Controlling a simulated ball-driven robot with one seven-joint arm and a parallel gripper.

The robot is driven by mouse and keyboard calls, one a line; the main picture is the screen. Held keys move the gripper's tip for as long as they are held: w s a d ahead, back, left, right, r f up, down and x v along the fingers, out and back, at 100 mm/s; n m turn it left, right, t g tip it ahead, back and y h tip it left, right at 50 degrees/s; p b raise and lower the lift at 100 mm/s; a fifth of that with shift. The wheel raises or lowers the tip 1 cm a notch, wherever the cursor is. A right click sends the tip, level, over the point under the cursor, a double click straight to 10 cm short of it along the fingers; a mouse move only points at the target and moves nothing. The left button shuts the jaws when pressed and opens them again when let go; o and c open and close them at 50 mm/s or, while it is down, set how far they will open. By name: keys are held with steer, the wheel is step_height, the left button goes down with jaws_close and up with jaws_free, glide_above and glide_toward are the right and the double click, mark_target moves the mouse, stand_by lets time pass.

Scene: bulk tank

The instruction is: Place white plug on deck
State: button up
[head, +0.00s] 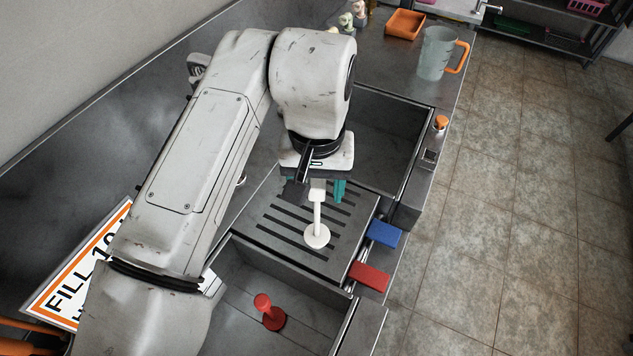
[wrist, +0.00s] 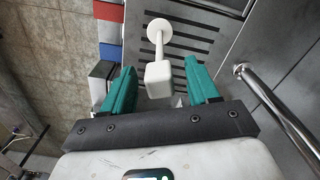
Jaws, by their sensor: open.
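The white plug (head: 317,237) stands upright on the slotted deck (head: 275,215), its round base down on the slats and its stem rising. My gripper (head: 318,190) is directly over it, with its teal fingers pointing down. In the wrist view my gripper (wrist: 160,70) is open, and the block-shaped top of the white plug (wrist: 159,80) shows between the two fingers with gaps on both sides. It does not appear gripped. The slotted deck also shows in the wrist view (wrist: 215,35).
A red plug (head: 268,312) stands in the near basin. The far basin (head: 375,130) looks empty in its visible part. Blue (head: 384,233) and red (head: 369,277) blocks sit at the deck's right edge. A jug (head: 437,55) and an orange tray (head: 405,24) stand beyond.

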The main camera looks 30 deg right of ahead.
step_height(320, 180, up, 12)
steer(key=b, duration=0.1)
steer(key=shift+r, duration=0.2)
stand_by(0.3)
steer(key=shift+f, duration=0.1)
